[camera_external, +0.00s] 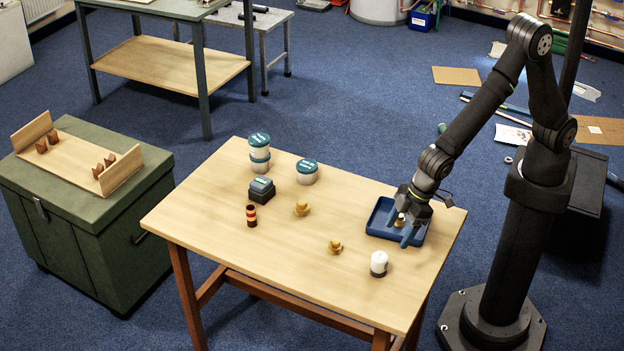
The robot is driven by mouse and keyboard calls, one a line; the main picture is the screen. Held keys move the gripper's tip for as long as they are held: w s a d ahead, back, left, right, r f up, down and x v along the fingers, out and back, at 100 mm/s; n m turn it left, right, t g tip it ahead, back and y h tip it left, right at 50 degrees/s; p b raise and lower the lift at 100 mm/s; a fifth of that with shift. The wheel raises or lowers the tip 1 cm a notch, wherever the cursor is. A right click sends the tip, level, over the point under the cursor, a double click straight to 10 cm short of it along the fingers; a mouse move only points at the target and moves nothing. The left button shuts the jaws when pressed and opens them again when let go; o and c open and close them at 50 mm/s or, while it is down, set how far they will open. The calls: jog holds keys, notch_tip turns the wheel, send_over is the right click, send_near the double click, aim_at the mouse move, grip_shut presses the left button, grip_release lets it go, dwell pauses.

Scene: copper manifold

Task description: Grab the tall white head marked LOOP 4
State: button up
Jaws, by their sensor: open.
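A white head (379,260) with a dark lower part stands upright near the front right of the wooden table (220,215). Any marking on it is too small to read. My gripper (400,231) is open over the blue tray (384,209), behind and to the right of the white head and apart from it. A small brass piece (400,220) shows at the gripper, in or over the tray. I cannot tell whether the fingers touch it.
Two brass fittings (302,209) (335,247) stand mid-table. A striped cylinder (251,216), a dark block (262,188) and white tubs with teal lids (307,172) (260,152) are further left and back. The table's front left is clear.

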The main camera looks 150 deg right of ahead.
aim_at(386, 253)
jog(key=x, duration=0.6)
jog(key=shift+w+d, duration=0.1)
jog(key=shift+w+x, duration=0.15)
jog(key=shift+x, duration=1.3)
jog(key=shift+w+x, duration=0.15)
jog(key=shift+x, duration=1.25)
jog(key=shift+r, duration=0.1)
jog(key=c, duration=1.1)
